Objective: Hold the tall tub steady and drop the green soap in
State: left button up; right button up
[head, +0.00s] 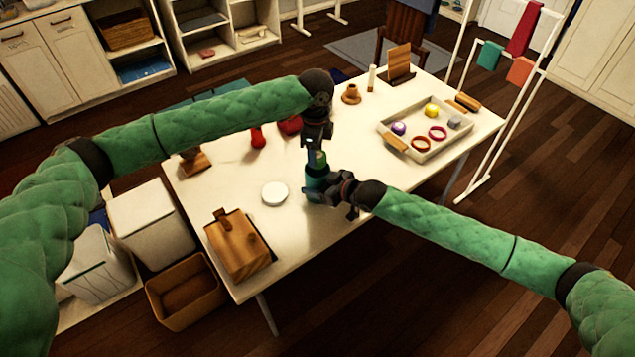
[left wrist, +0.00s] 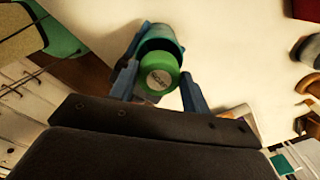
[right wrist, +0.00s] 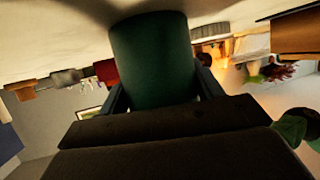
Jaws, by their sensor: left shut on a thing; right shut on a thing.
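The tall tub (head: 316,184) is dark teal and stands upright near the middle of the table. My right gripper (head: 328,190) is shut on its side from the right. In the right wrist view the tub (right wrist: 152,60) fills the space between the fingers. My left gripper (head: 317,154) points down over the tub, shut on the green soap (left wrist: 159,74). The soap has a round, pale-marked end, and the tub (left wrist: 163,38) shows right behind it in the left wrist view. I cannot tell whether the soap's lower end is inside the tub's mouth.
A round white lid-like disc (head: 275,194) lies left of the tub. A wooden box (head: 238,244) sits at the near left corner. A tray (head: 441,151) with several small items is at the right. The table front is clear.

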pick_arm(q)
jog(key=o, duration=1.1)
jog(key=shift+r, duration=0.1)
notch_tip(320, 180, up, 12)
jog(key=shift+f, duration=0.1)
pick_arm(e)
jog(key=o, duration=1.1)
jog(key=v, duration=1.2)
pick_arm(q)
jog(key=shift+d, duration=0.1)
